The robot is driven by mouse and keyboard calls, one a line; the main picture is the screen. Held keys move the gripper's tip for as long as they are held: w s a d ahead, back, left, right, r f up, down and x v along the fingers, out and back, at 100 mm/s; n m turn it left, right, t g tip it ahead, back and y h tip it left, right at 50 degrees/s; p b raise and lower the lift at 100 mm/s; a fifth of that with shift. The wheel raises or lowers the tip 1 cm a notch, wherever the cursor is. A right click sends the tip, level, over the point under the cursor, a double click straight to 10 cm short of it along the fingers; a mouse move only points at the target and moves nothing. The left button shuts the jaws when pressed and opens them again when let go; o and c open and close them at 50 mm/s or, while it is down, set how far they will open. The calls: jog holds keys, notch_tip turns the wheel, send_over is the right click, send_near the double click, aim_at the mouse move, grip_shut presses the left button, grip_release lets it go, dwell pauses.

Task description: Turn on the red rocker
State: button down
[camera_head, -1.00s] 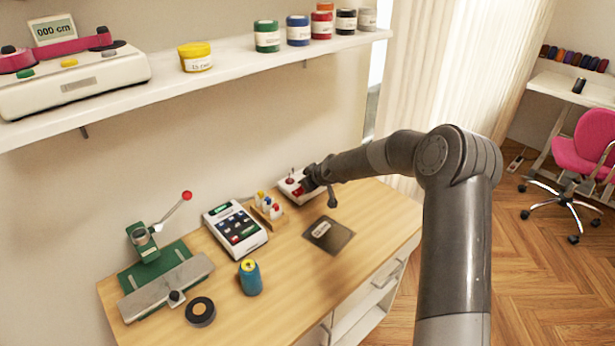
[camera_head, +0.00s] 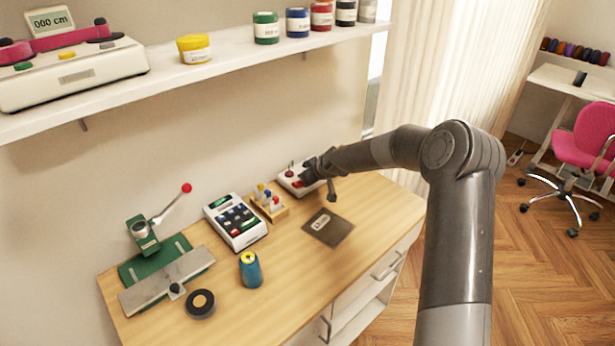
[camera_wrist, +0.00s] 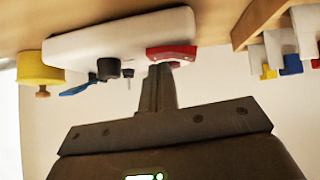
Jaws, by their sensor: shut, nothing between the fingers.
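A white control box (camera_head: 286,180) stands at the back right of the wooden desk, partly hidden by my gripper (camera_head: 306,180). In the wrist view the box (camera_wrist: 95,45) appears upside down. The red rocker (camera_wrist: 171,52) is at its right end; a red patch of it also shows in the head view (camera_head: 298,184). My gripper (camera_wrist: 160,72) is shut and empty. Its fingertips are right at the rocker's edge, overlapping it in the wrist view; I cannot tell whether they touch or which way the rocker is tipped.
Black knobs (camera_wrist: 108,68) and a small lever sit on the same box, close left of the fingers. A wooden holder (camera_head: 270,208) with coloured-tipped pieces, a keypad device (camera_head: 236,222) and a dark plate (camera_head: 328,228) are nearby. The desk's front right is clear.

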jog(key=shift+s+a+r, duration=0.2)
jog(key=shift+s+a, duration=0.1)
jog(key=shift+a, duration=0.05)
jog(key=shift+r, duration=0.1)
jog(key=shift+r, duration=0.35)
jog(key=r, duration=0.3)
jog(key=shift+w+d, duration=0.2)
jog(key=shift+w, duration=0.05)
jog(key=w+d+v, duration=0.1)
jog(key=v, duration=0.9)
jog(key=shift+d, duration=0.2)
